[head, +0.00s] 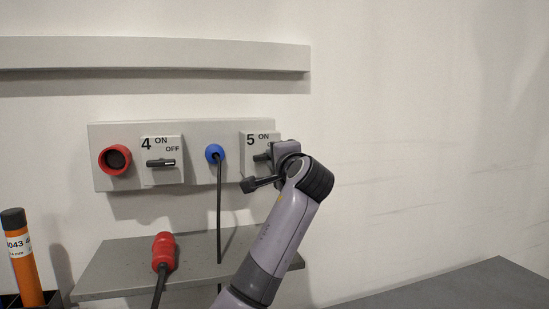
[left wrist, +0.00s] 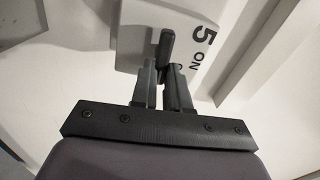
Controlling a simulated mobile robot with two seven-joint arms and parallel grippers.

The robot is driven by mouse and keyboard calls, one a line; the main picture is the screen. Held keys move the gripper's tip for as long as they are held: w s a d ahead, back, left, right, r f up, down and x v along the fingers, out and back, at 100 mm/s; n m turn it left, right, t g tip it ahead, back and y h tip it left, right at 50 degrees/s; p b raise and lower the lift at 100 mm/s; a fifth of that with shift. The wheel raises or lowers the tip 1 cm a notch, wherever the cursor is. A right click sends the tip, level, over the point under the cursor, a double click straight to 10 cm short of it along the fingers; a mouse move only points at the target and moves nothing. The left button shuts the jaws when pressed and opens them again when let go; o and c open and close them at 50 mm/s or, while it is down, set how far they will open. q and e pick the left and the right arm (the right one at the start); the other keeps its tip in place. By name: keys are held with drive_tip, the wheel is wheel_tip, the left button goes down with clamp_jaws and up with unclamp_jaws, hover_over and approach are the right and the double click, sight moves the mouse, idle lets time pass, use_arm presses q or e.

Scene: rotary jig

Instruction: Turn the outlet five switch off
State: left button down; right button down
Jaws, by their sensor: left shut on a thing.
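The outlet five switch (head: 249,152) is the white plate marked 5 and ON at the right of the wall panel. It also shows in the left wrist view (left wrist: 203,58). My left gripper (head: 264,170) is at the plate, shut on the dark switch handle (left wrist: 166,46). One end of the handle sticks out past the fingertips (left wrist: 163,72). The handle looks roughly level across the plate, as far as it shows. The OFF mark is mostly hidden behind my gripper. My right gripper is not in view.
The four switch (head: 161,163) has a level handle. Left of it is an empty red socket (head: 115,159). A blue plug (head: 215,153) with a hanging cable sits beside plate five. A red plug (head: 164,250) rests on the grey shelf (head: 115,263). An orange tube (head: 23,265) stands far left.

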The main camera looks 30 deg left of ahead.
use_arm(q)
drive_tip(key=shift+f+m, duration=0.15)
drive_tip(key=shift+m, duration=0.55)
drive_tip(key=c, duration=1.1)
unclamp_jaws()
drive_tip(key=shift+d, duration=0.1)
drive_tip(key=b+v, duration=0.2)
drive_tip(key=v, duration=0.5)
drive_tip(key=shift+s, duration=0.1)
